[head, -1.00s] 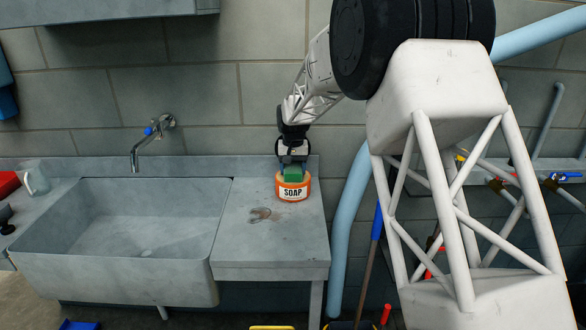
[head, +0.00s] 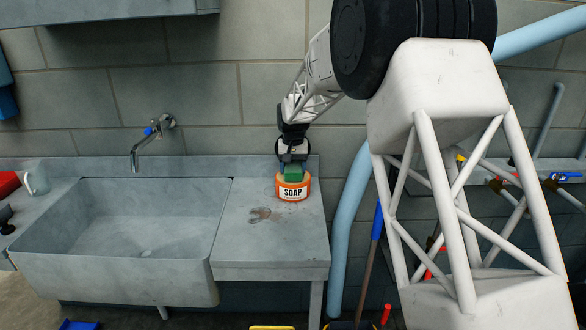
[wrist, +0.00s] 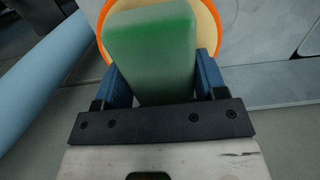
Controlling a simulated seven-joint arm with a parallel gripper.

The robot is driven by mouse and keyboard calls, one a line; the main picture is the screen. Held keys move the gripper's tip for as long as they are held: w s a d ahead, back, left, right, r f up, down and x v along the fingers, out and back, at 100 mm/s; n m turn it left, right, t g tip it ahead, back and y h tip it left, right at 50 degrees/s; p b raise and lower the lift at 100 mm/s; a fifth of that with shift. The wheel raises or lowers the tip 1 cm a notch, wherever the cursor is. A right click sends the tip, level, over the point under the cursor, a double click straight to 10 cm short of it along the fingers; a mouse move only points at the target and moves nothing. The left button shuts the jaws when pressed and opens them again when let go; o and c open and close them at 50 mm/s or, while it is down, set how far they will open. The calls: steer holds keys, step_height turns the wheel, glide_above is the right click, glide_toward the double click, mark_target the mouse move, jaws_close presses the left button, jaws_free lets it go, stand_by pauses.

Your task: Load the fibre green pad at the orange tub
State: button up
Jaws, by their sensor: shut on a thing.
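The green pad (head: 293,171) is held upright between the fingers of my gripper (head: 293,163). In the wrist view the green pad (wrist: 152,45) fills the space between the two blue fingers of my gripper (wrist: 166,80). The orange tub (head: 293,188), labelled SOAP, stands on the counter directly below the pad. In the wrist view its orange rim (wrist: 104,17) and pale inside show around and behind the pad. The pad's lower end is at the tub's opening; how deep it sits inside is hidden by the tub wall.
The tub stands on the grey counter (head: 235,239), with a brownish stain (head: 262,215) in front of it. A grey sink basin (head: 130,215) with a wall tap (head: 152,135) is to the left. A light blue pipe (head: 347,230) runs just right of the counter.

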mark_target(297, 165)
steer(key=shift+r, duration=3.25)
steer(key=shift+d, duration=0.1)
steer(key=shift+s+d+f, duration=0.1)
steer(key=shift+d+f, duration=0.25)
steer(key=shift+d, duration=0.2)
steer(key=s+d+f+m, duration=0.2)
steer(key=s+d+f, duration=0.3)
steer(key=d+f, duration=0.8)
steer(key=s+d+f+n, duration=0.1)
steer(key=s+f, duration=0.1)
steer(key=f, duration=1.6)
steer(key=s+d+f+n, duration=0.1)
steer(key=s+f, duration=0.1)
steer(key=f, duration=1.7)
steer(key=shift+d+f, duration=0.25)
steer(key=shift+d, duration=0.1)
